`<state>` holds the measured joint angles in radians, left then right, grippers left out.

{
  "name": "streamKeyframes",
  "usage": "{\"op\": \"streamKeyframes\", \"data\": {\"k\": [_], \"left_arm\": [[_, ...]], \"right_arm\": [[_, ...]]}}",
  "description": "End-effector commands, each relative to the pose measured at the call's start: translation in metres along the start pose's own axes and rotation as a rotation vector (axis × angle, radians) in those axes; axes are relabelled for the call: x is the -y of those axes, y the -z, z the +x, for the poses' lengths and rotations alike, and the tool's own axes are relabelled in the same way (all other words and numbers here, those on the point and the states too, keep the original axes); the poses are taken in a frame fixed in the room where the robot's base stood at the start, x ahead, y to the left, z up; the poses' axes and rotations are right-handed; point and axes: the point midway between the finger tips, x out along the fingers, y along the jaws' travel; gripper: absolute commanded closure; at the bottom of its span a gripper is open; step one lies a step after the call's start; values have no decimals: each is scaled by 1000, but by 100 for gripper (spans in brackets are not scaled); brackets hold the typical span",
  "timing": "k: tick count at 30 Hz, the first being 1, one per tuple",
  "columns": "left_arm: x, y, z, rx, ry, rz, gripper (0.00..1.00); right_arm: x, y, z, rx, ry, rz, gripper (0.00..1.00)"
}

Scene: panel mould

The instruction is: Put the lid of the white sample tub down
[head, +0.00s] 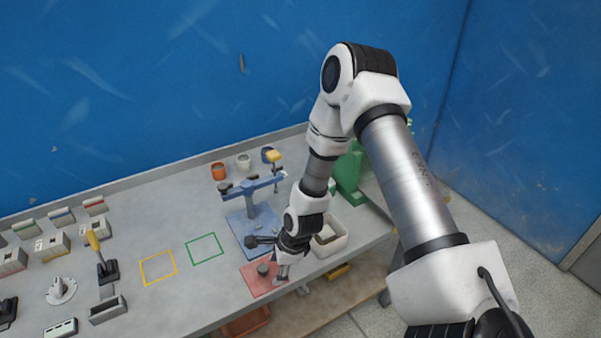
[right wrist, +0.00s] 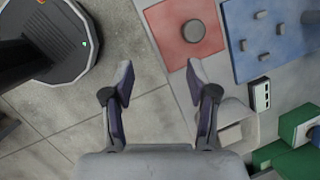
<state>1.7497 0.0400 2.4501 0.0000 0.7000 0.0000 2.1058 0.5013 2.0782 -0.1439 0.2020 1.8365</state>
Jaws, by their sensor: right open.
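A small white tub (head: 243,162) stands at the back of the bench, between an orange tub and a blue one. It is too small to tell whether a lid is on it, and I cannot pick out a separate lid. My right gripper (head: 282,279) is low over the bench's front edge, beside the red mat (head: 254,282). In the right wrist view its fingers (right wrist: 160,77) are wide apart with nothing between them. A dark grey round piece (head: 263,269) sits on the red mat, which lies ahead of the fingers. My left gripper is not in view.
A blue stand (head: 250,205) and an open white bin (head: 331,244) are close to my right arm. Yellow (head: 157,281) and green (head: 191,257) outlined squares on the bench are empty. Boxes and levers stand at the left. Floor shows below the fingers.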

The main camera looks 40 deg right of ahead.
Motion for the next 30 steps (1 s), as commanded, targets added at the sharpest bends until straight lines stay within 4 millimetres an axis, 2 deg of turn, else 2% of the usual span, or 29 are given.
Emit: {"op": "streamKeyframes", "data": {"k": [1, 4, 6, 9, 13, 15, 17, 25, 28, 30], "left_arm": [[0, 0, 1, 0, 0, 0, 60], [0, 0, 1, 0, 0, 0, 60], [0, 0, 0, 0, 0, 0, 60], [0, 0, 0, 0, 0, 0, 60], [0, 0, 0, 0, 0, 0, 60], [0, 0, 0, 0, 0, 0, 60], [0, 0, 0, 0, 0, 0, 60], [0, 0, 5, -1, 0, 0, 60], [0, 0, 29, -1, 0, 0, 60], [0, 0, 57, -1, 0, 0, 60]], "right_arm": [[-28, 4, 11, -33, -31, -192, 42], [-86, 16, 27, -80, -102, -693, 42], [-126, 26, 32, -95, -166, -1049, 42], [-175, 43, 33, -87, -264, -1520, 42], [-215, 58, 28, -49, -359, -1938, 42], [-224, 62, 26, -34, -383, -2050, 42], [-227, 63, 25, -29, -389, -2091, 42], [-227, 64, 30, -28, -388, -2096, 42], [-230, 71, 52, -28, -388, -2095, 42], [-233, 79, 79, -28, -388, -2095, 42]]}}
